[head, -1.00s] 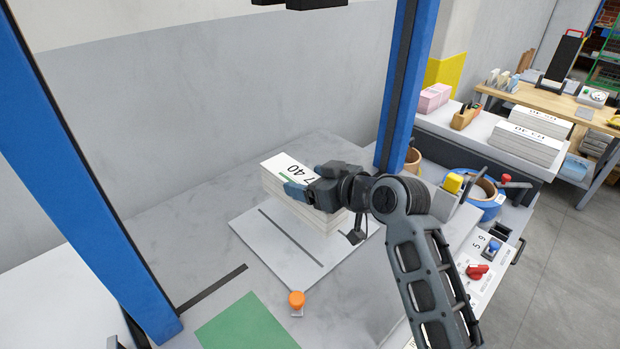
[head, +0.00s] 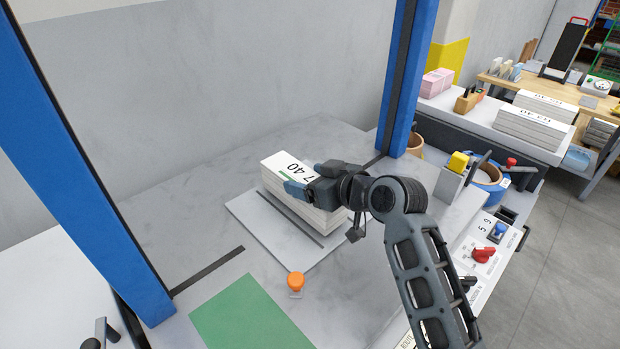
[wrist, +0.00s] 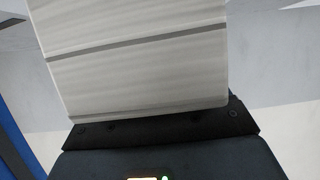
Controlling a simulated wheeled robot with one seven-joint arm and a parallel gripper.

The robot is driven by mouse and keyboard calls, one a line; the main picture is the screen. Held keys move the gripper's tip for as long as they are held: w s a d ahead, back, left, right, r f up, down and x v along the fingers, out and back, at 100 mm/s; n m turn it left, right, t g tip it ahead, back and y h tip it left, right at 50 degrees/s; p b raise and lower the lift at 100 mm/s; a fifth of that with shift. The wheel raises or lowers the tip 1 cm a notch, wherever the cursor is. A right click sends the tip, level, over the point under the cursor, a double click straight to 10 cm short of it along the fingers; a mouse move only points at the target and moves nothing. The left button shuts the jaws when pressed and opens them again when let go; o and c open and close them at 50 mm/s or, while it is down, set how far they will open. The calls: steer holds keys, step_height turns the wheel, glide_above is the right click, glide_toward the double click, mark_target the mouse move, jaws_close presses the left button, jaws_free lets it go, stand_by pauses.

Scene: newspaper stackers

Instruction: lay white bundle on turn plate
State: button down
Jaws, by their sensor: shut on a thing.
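The white bundle (head: 293,204) is a stack of paper with a dark number and a green mark on its top sheet. My gripper (head: 310,188) is shut on it from the right in the head view. The bundle is over the turn plate (head: 252,222), a pale square plate with dark slots. It looks level and very low, at or just above the plate; I cannot tell whether it touches. In the wrist view the bundle's layered side (wrist: 140,70) fills the upper middle, close against the dark gripper body.
Blue posts (head: 80,160) (head: 402,90) stand left and right of the worktop. An orange knob (head: 296,281) and a green mat (head: 250,318) lie in front of the plate. A control panel (head: 488,245), tape rolls and more paper stacks (head: 532,127) are at right.

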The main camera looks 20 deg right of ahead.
steer(key=shift+f+b, duration=0.4)
steer(key=shift+b, duration=0.05)
stand_by(0.4)
